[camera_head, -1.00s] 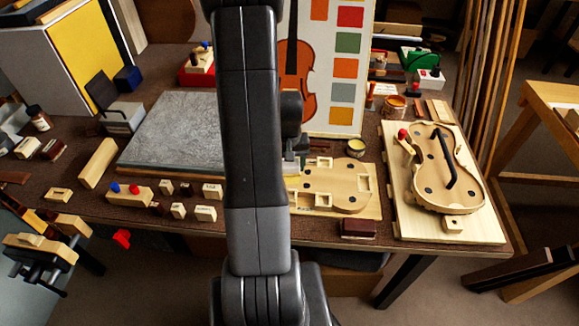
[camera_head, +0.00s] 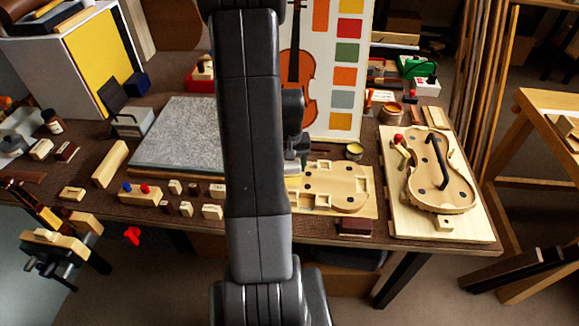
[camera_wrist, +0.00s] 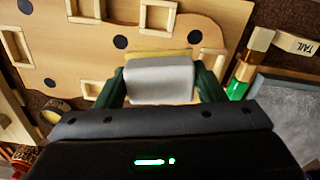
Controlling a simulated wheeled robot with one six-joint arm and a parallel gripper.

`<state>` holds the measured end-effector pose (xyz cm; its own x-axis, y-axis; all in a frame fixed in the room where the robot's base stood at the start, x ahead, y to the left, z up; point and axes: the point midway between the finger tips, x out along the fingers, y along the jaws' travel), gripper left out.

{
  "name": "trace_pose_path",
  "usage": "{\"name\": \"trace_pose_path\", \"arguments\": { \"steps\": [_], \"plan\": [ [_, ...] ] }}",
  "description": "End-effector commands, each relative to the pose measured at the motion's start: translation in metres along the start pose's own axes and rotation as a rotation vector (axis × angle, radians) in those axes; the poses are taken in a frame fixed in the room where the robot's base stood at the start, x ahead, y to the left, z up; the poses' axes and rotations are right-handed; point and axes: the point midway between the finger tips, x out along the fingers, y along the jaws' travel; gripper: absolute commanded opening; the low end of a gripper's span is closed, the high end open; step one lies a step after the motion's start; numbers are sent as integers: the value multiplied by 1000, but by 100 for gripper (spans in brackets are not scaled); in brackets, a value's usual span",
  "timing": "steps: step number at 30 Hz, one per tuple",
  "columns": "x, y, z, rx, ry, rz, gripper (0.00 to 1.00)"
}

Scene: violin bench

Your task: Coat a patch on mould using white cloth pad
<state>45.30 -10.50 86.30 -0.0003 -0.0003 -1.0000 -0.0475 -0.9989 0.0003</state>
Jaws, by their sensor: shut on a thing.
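My gripper (camera_wrist: 162,90) shows in the wrist view with its green fingers on either side of the white cloth pad (camera_wrist: 158,78), shut on it. The pad is over the edge region of the flat wooden mould (camera_wrist: 72,62), which has dark round holes and square block frames. A yellowish strip (camera_wrist: 158,54) shows along the pad's far edge; I cannot tell if it is on the pad or the mould. Contact between pad and mould is unclear. In the head view the mould (camera_head: 345,172) lies on the bench, partly hidden behind my arm, which also hides most of the gripper.
An open tin (camera_head: 354,150) stands behind the mould and a dark red block (camera_head: 355,227) lies in front. A violin-shaped form on a board (camera_head: 402,218) is to the right. A grey slab (camera_head: 175,135) lies left. A colour chart panel (camera_head: 330,115) stands behind.

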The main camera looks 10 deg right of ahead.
Motion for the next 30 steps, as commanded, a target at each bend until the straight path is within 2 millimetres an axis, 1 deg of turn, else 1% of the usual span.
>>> {"name": "trace_pose_path", "arguments": {
  "steps": [1,3,8,25,30],
  "plan": [
    [-8,0,0,0,1,0,26],
    [-14,-1,-1,0,1,0,26],
    [-23,-1,-1,-1,1,0,26],
    [-22,-1,0,0,0,0,26],
    [-16,2,2,26,2,0,26]
  ]
}}
